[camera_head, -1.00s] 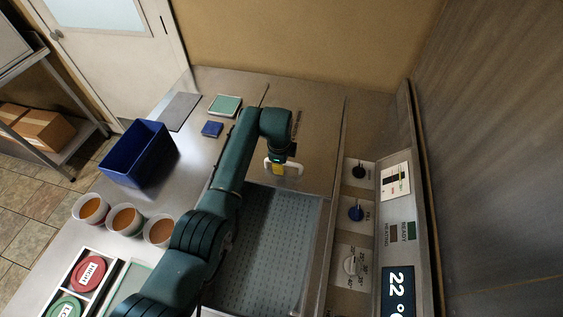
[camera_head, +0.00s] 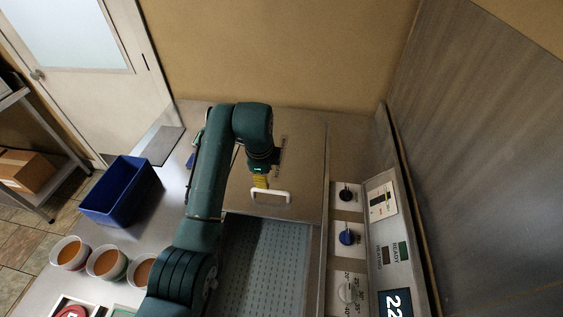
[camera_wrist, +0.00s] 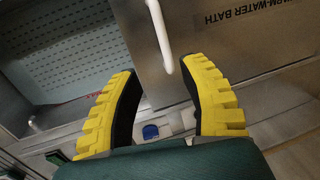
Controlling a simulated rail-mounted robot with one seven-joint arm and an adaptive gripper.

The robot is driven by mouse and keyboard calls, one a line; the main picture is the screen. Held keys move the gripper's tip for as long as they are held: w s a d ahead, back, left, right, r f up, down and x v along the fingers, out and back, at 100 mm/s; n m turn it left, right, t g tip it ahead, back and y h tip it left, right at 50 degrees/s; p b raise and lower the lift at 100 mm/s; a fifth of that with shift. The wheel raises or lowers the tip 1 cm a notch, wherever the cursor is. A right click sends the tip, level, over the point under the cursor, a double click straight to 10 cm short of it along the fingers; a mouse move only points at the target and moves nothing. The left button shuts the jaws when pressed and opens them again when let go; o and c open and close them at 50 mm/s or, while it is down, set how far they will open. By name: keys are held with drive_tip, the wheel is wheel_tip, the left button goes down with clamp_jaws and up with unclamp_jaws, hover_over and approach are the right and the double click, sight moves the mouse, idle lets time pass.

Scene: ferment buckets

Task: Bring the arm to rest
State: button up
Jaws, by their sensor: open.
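My gripper (camera_head: 260,183) is at the end of my green arm, pointing down beside the white handle (camera_head: 270,197) of the metal lid marked for the warm-water bath (camera_head: 300,170). In the wrist view its two yellow fingers (camera_wrist: 160,75) are spread wide with nothing between them gripped. The white handle also shows in the wrist view (camera_wrist: 160,30), beyond the fingertips; the gap between them is hard to judge. The lid covers the back of the bath, and the perforated bath floor (camera_head: 270,262) shows in front of it.
A blue bin (camera_head: 120,190) and several cups of orange-brown content (camera_head: 106,262) stand on the left of the counter. Free air lies above the lid.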

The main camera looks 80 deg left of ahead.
drive_tip(key=w+d+r+t+y, duration=0.2)
drive_tip(key=w+d+r, duration=0.1)
drive_tip(key=w, duration=0.5)
drive_tip(key=w+d+r+t+y, duration=0.1)
drive_tip(key=w+d+r, duration=0.2)
drive_tip(key=w, duration=0.4)
drive_tip(key=w+d+r+n+t+y+p, duration=0.1)
drive_tip(key=w+d+r+t, duration=0.2)
drive_tip(key=w+d+r, duration=0.3)
drive_tip(key=w+d+r+n+t+y+p, duration=0.1)
drive_tip(key=w+d+r+t, duration=0.3)
drive_tip(key=d, duration=0.5)
drive_tip(key=w+d+r+t+h, duration=0.1)
drive_tip(key=d+r+t, duration=0.2)
drive_tip(key=d+r, duration=0.45)
drive_tip(key=w+d+r+t+h, duration=0.1)
drive_tip(key=d+r+t, duration=0.25)
drive_tip(key=d, duration=0.65)
drive_tip(key=s+d+r+n+t+h, duration=0.1)
drive_tip(key=s+d+r+t+h, duration=0.1)
drive_tip(key=s+d+r, duration=0.3)
drive_tip(key=s+d+r+n+t+h, duration=0.1)
drive_tip(key=s+d+r+t+h, duration=0.2)
drive_tip(key=d, duration=0.8)
wheel_tip(320, 180, up, 3)
drive_tip(key=shift+s+f+h+p, duration=0.1)
drive_tip(key=shift+s+h+p, duration=0.3)
drive_tip(key=shift+s, duration=0.55)
